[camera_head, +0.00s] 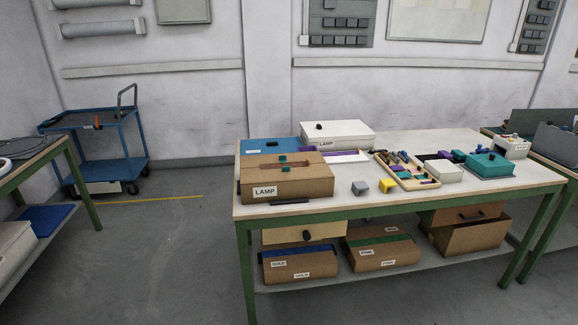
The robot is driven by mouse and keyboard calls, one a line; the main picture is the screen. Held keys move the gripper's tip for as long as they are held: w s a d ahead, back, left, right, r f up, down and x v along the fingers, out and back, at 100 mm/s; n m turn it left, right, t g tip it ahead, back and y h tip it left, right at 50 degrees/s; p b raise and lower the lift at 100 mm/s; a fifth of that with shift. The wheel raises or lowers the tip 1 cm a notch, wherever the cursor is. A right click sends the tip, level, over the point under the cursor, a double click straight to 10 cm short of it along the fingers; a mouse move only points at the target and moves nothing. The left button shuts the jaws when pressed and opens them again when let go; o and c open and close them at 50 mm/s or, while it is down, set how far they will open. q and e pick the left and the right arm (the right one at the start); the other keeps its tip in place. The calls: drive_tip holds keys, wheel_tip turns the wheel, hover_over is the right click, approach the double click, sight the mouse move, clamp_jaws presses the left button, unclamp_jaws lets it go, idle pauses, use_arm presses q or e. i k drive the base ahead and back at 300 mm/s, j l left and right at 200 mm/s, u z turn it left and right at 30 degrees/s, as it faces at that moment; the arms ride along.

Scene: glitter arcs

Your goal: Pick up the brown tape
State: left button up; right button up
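I cannot make out a separate brown tape with certainty. A brown cardboard box (300,188) labelled LAMP stands at the left front of the workbench. A darker brown strip runs across its top, with small teal pieces on it; I cannot tell whether this strip is tape. A shallow light-wood tray (431,184) right of the middle holds several small dark, teal and reddish items, too small to identify. Neither of my grippers is in view.
The green-legged workbench (345,208) also bears a white LAMP box (352,134), a blue box (262,146), a grey block (359,188), a yellow block (387,186) and a teal case (490,165). A blue cart (103,152) stands back left. Open floor lies left of the bench.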

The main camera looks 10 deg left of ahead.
sight(301, 164)
drive_tip(key=i+j, duration=0.15)
drive_tip(key=i, duration=0.55)
drive_tip(key=i+j, duration=0.1)
drive_tip(key=i, duration=0.6)
